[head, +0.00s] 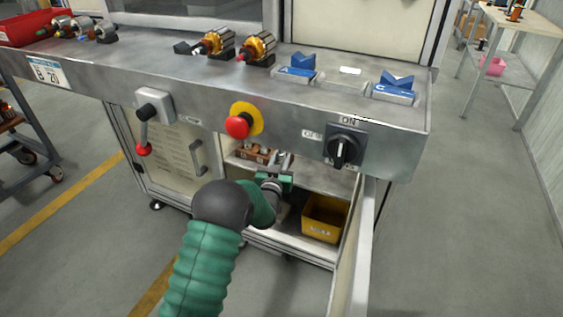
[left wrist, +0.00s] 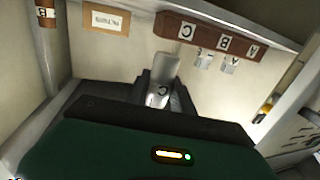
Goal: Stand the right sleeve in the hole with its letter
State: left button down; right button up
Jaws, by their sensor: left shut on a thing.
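In the left wrist view, my left gripper (left wrist: 158,98) is shut on a grey metal sleeve (left wrist: 163,72) marked with a letter that looks like C. In the head view, my left gripper (head: 274,178) is inside the open cabinet under the bench. A brown block (left wrist: 213,36) with white letter plates, C and B among them, lies beyond the sleeve in the left wrist view. Two small grey lettered pieces (left wrist: 203,58) show beside it. The sleeve looks apart from the block. I cannot make out the holes. My right gripper is not in view.
The cabinet has a shelf and a yellow bin (head: 322,218) low on the right. The bench (head: 330,105) above carries armatures (head: 257,48) and blue V-blocks (head: 395,86). A red stop button (head: 238,127) and a rotary switch (head: 343,148) stick out in front.

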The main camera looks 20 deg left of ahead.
pick_arm(q)
jog(key=b+x, duration=0.1)
jog(key=x, duration=0.1)
jog(key=a+x, duration=0.1)
jog(key=x, duration=0.2)
jog(key=b+x, duration=0.1)
jog(key=x, duration=0.1)
jog(key=shift+a+f+b, duration=0.2)
jog(key=shift+f+b, duration=0.1)
jog(key=shift+f, duration=0.1)
jog(key=f+b, duration=0.3)
jog(key=shift+w+a+f, duration=0.1)
jog(key=shift+w+f, duration=0.2)
jog(key=shift+f, duration=0.1)
jog(key=shift+r, duration=0.2)
jog(key=c, duration=1.1)
grip_release()
jog(key=shift+f, duration=0.1)
